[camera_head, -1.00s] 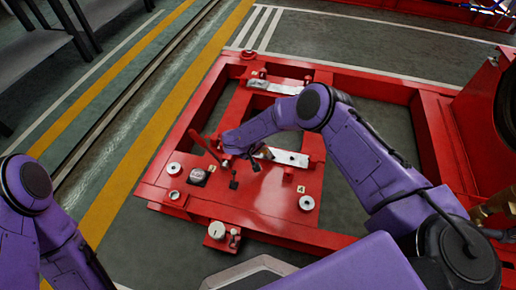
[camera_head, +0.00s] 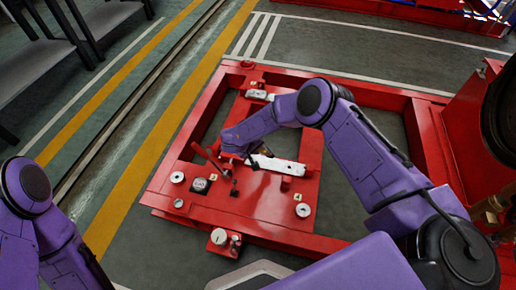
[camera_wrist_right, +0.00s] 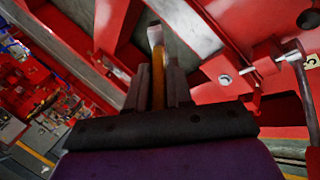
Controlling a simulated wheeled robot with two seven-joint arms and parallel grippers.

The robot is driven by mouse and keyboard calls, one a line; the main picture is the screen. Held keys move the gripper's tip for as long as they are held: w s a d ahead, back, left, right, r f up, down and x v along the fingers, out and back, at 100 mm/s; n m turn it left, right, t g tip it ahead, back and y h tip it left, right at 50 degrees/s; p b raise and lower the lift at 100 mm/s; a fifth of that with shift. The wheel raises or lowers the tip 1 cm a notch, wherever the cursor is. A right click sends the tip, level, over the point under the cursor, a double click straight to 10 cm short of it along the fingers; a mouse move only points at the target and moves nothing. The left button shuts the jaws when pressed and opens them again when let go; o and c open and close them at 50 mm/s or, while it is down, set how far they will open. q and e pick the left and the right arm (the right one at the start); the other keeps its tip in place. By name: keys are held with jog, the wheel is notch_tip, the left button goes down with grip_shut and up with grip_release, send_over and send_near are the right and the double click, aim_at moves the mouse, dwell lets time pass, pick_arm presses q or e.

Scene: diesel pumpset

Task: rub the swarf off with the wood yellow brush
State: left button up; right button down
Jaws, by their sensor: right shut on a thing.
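My right gripper (camera_wrist_right: 157,85) is shut on the yellow brush (camera_wrist_right: 158,88), whose yellow shaft and pale tip point away from the palm in the right wrist view. In the head view the right gripper (camera_head: 248,156) is low over the red frame (camera_head: 262,205), at the left end of a white plate (camera_head: 284,167). The brush is hidden there, and I cannot tell whether it touches anything. Swarf cannot be made out clearly. Only purple links of my left arm show at the left; its gripper is out of view.
A red lever (camera_head: 207,158) stands just left of the right gripper. A large red housing (camera_head: 462,140) rises at the right.

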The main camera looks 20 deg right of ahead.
jog(key=shift+f, duration=0.1)
jog(key=shift+w+a+f+b, duration=0.1)
jog(key=shift+w+a+b, duration=0.15)
jog(key=shift+b, duration=0.15)
jog(key=w+a+b, duration=0.6)
jog(key=a+b, duration=0.3)
jog(key=b, duration=0.2)
jog(key=shift+w+r, duration=0.2)
jog(key=shift+w, duration=0.2)
